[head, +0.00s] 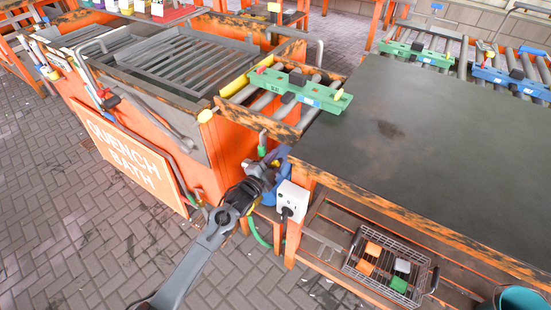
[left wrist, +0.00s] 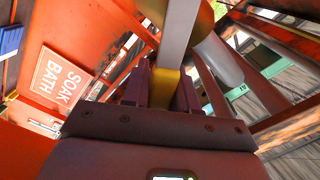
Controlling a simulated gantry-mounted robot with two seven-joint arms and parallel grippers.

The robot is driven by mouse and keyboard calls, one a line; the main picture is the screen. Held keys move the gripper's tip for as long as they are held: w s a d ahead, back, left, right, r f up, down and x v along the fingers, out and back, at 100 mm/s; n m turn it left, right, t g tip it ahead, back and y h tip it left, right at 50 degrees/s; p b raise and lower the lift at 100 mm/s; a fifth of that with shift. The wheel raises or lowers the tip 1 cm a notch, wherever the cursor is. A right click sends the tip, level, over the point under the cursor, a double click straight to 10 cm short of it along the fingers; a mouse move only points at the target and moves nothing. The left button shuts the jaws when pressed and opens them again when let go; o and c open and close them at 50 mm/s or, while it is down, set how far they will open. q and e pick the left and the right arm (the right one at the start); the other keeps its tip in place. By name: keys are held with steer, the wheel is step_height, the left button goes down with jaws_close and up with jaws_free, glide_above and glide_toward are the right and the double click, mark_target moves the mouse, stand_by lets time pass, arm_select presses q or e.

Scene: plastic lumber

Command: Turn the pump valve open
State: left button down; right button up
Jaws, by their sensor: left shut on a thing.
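My left gripper (head: 272,168) reaches in low between the quench bath and the dark-topped table, beside a blue body (head: 284,154) that looks like the pump. In the left wrist view its two dark fingers (left wrist: 162,90) are shut on a narrow bar with a yellow part (left wrist: 167,78), which looks like the valve lever (left wrist: 180,32). The bar runs upward from between the fingers. In the head view my gripper hides the valve, so I cannot tell how far it is turned. My right gripper is not in view.
The orange quench bath (head: 130,150) stands to the left, the dark tabletop (head: 400,130) to the right. A white socket box (head: 292,201) and a green hose (head: 254,232) are close to my gripper. A wire basket (head: 391,268) sits on the lower shelf. Rollers carry a green fixture (head: 300,88).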

arm_select(q)
steer(key=shift+r, duration=0.2)
stand_by(0.4)
steer(key=c, duration=1)
jaws_free()
steer(key=shift+o, duration=0.2)
steer(key=shift+a, duration=0.15)
steer(key=p+v, duration=0.5)
steer(key=v, duration=0.5)
steer(key=shift+s+a+p, duration=0.15)
steer(key=shift+s+p, duration=0.2)
steer(key=shift+f, duration=0.1)
